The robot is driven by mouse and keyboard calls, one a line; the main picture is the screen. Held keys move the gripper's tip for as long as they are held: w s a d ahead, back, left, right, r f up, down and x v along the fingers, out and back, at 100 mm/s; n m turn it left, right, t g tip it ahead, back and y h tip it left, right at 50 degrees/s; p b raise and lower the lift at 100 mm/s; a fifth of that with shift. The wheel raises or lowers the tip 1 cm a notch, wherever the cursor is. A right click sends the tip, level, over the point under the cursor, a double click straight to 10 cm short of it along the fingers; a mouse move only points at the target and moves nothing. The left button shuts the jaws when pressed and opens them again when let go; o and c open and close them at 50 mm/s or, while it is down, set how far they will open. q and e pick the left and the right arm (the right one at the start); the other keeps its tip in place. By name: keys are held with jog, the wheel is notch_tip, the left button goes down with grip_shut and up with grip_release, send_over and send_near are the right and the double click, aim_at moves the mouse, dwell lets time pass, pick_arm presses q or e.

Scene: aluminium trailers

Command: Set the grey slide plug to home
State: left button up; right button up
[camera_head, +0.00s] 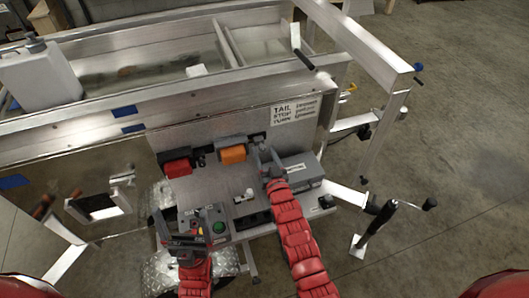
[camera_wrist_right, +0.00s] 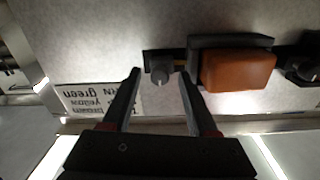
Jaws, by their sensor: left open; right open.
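The grey slide plug is a small grey knob (camera_wrist_right: 160,74) on a dark mount on the upright panel, beside the orange lamp. In the wrist view it appears between the tips of my right gripper (camera_wrist_right: 160,78). The fingers are open, with a gap on each side of it; how far they reach around it I cannot tell. In the head view my right gripper (camera_head: 268,155) is at the panel, right of the orange lamp (camera_head: 232,154), and the plug is hard to make out. My left gripper (camera_head: 190,238) is open, low at the left by a grey control box.
A red lamp (camera_head: 176,164) sits left of the orange one. A printed label (camera_head: 296,111) is on the panel at right. The control box has a green button (camera_head: 219,227). A grey box (camera_head: 300,174) stands right of my right gripper. Trailer rails rise behind.

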grip_shut()
dwell(0.3)
dwell(1.1)
